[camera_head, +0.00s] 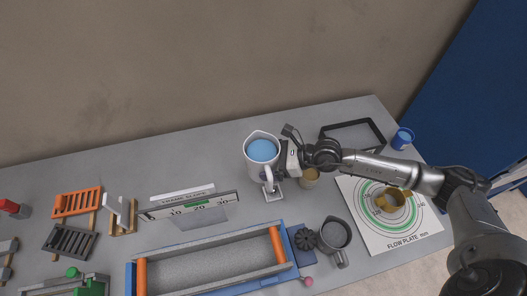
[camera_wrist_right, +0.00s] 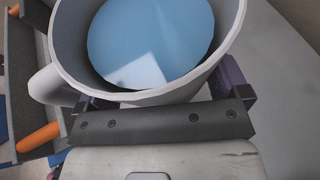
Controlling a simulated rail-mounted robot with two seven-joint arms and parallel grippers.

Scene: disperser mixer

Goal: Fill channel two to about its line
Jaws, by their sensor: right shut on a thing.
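My right gripper (camera_head: 290,158) is shut on a white jug (camera_head: 249,163). The jug looks upright and holds blue liquid (camera_head: 263,150), wide in its mouth. In the right wrist view the jug's rim (camera_wrist_right: 68,60) and blue liquid (camera_wrist_right: 150,35) fill the top of the picture, and the jug sits between the gripper's fingers (camera_wrist_right: 165,98). I cannot tell whether the jug touches the table. A long grey trough (camera_head: 210,262) in a blue frame with orange end bars lies in front of it. I cannot make out which part is channel two, or any fill line. My left gripper is out of view.
A scale marked 10, 20, 30 (camera_head: 190,206) stands behind the trough. A black frame (camera_head: 352,134) and blue cup (camera_head: 402,138) lie behind. Racks (camera_head: 77,202) stand left.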

